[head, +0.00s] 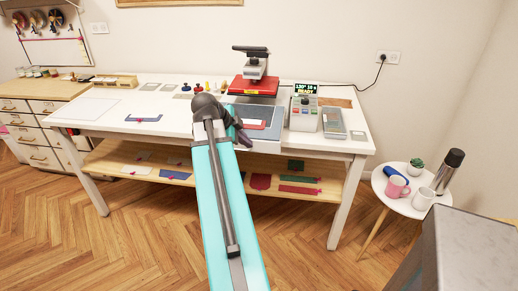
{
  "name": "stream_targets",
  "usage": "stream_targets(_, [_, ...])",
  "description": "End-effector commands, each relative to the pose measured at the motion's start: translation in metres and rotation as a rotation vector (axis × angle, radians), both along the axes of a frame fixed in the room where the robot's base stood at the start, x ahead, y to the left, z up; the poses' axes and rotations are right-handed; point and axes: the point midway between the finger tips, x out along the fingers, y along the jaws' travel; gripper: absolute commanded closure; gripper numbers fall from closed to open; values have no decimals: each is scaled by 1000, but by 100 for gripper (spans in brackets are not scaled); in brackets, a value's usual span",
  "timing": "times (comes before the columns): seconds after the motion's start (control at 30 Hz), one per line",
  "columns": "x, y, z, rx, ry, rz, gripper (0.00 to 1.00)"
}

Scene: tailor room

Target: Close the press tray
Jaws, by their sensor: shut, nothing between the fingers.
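The heat press (254,85) stands at the back of the white table, with a red upper plate and a black handle on top. Its grey-blue press tray (276,114) sticks out from under the red plate toward the table's front edge. A red and white piece (256,124) lies on the tray. My gripper (244,140) is dark, shut and empty at the tray's front left. My arm hides the tray's left part, and I cannot tell whether the gripper touches the tray.
The control box (304,112) reads "READY" right of the tray, with a grey device (334,123) beside it. Small coloured tools (198,87) stand left of the press. A shelf (310,186) below holds fabric pieces. A round side table (405,194) holds mugs and a flask.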

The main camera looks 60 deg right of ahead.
Motion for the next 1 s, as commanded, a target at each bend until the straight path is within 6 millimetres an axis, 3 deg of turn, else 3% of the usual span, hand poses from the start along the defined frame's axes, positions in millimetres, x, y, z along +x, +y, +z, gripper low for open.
stream_targets(0.53, [-2, -3, -5, 3, 2, 0, 100])
stream_targets(1.0, [-10, -26, -36, 3, 2, 0, 100])
